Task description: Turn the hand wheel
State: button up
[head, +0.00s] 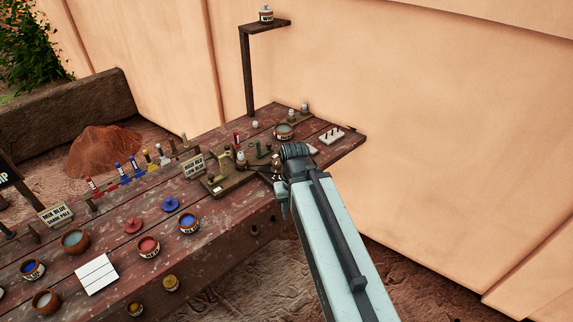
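A small device on a wooden base (228,177) stands on the long table, with green and tan upright parts. I cannot clearly make out a hand wheel on it; the parts there are small and crowded. My gripper (271,171) is at the right side of this device, low over the table, at the end of my pale arm. Its dark fingers are small and partly hidden by my wrist. I cannot tell whether they are apart or touch the device.
The table's (210,236) front holds paint pots, a red lid (135,226), a blue lid (171,204) and a white panel (97,274). A bowl (284,131) and a pegged white block (331,136) stand behind my wrist. A wall (420,110) rises behind.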

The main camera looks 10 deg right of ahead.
aim_at(277, 167)
jog(key=i, duration=1)
jog(key=z, duration=0.5)
jog(key=k, duration=1.35)
jog(key=u, duration=0.35)
jog(key=i, duration=1)
jog(key=z, duration=0.1)
